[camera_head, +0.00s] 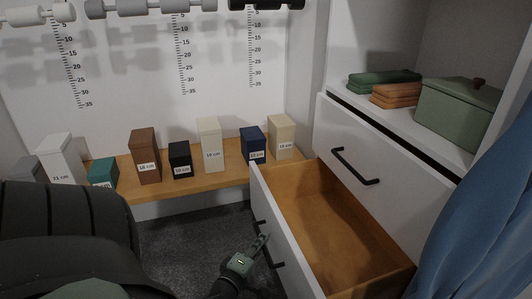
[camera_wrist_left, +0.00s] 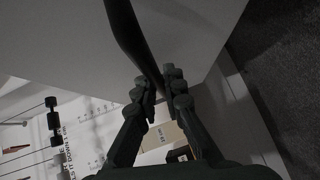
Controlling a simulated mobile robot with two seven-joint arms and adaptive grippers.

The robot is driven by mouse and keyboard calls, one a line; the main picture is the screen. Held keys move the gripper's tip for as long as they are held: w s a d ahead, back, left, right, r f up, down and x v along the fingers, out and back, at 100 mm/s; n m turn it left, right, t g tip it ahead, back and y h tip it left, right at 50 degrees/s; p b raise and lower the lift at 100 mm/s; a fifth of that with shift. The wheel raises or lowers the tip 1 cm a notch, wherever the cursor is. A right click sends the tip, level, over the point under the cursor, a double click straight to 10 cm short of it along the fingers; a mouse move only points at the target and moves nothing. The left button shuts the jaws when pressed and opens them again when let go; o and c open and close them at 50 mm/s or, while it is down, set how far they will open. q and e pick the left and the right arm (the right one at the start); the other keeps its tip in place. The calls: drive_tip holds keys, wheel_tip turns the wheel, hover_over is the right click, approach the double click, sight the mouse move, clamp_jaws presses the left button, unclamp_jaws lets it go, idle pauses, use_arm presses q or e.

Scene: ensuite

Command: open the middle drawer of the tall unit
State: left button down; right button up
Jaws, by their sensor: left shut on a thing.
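The tall unit stands at the right in the head view. Its upper drawer (camera_head: 370,195) is closed. The drawer below it (camera_head: 325,215) is pulled well out, showing an empty wooden inside. My left gripper (camera_head: 255,250) is at the dark bar handle (camera_head: 278,264) on this open drawer's white front. In the left wrist view, the fingers of my left gripper (camera_wrist_left: 157,88) are closed around the dark handle bar (camera_wrist_left: 135,40). Any lower drawer is hidden. My right gripper is not in view.
A low wooden shelf (camera_head: 215,180) with several labelled boxes runs along the back wall. A green lidded box (camera_head: 455,112) and folded cloths (camera_head: 385,82) sit on the unit's shelf. Blue fabric (camera_head: 490,220) hangs at the right. Dark carpet lies before the drawer.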

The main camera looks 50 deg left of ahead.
use_arm(q)
drive_tip(key=shift+d, duration=0.1)
drive_tip(key=c, duration=1.9)
unclamp_jaws()
drive_tip(key=v, duration=1.2)
drive_tip(key=shift+f, duration=0.1)
